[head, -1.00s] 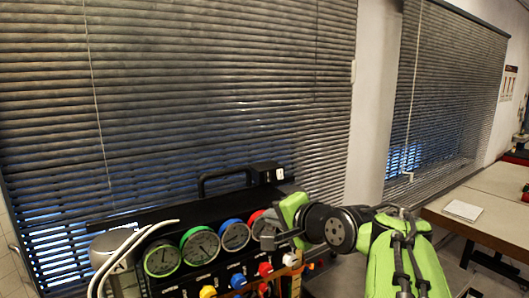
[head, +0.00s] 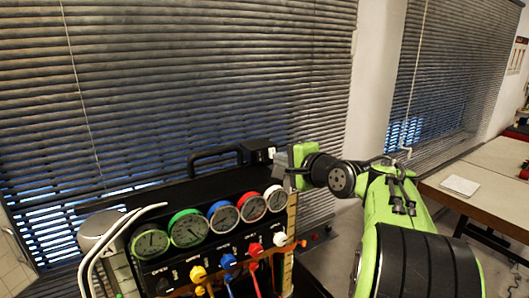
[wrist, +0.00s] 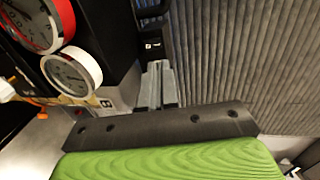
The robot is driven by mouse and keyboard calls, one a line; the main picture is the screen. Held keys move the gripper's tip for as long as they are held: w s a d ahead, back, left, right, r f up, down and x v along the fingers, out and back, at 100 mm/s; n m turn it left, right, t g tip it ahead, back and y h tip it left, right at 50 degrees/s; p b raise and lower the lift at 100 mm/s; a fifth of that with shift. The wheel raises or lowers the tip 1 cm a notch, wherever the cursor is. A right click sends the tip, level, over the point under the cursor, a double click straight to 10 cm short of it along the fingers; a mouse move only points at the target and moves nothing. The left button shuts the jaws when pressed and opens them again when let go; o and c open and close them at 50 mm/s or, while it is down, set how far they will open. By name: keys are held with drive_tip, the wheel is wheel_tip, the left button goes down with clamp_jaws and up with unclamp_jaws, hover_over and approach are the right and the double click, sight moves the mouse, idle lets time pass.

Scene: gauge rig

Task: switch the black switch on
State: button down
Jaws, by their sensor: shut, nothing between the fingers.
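A small black box (head: 256,151), apparently the black switch, sits at the right end of the top of the gauge rig (head: 165,200). In the wrist view the black box (wrist: 153,46) shows a small white mark on its face; whether it is on or off cannot be told. My gripper (head: 287,180) is at the right end of the rig, just right of the white gauge and close to the black box. In the wrist view the gripper's fingers (wrist: 158,68) are together and empty, pointing toward the box, with a little apparent space between them.
Several gauges with coloured rims, such as the red one (head: 251,207) and the white one (head: 276,198), line the rig's front. Coloured valve handles (head: 228,262) are below them. A black carry handle (head: 215,156) rises from the top. Blinds (head: 200,80) hang behind.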

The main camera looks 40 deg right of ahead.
sight(258, 152)
drive_tip(key=p+x, duration=0.2)
drive_tip(key=x, duration=0.6)
drive_tip(key=shift+w, duration=0.35)
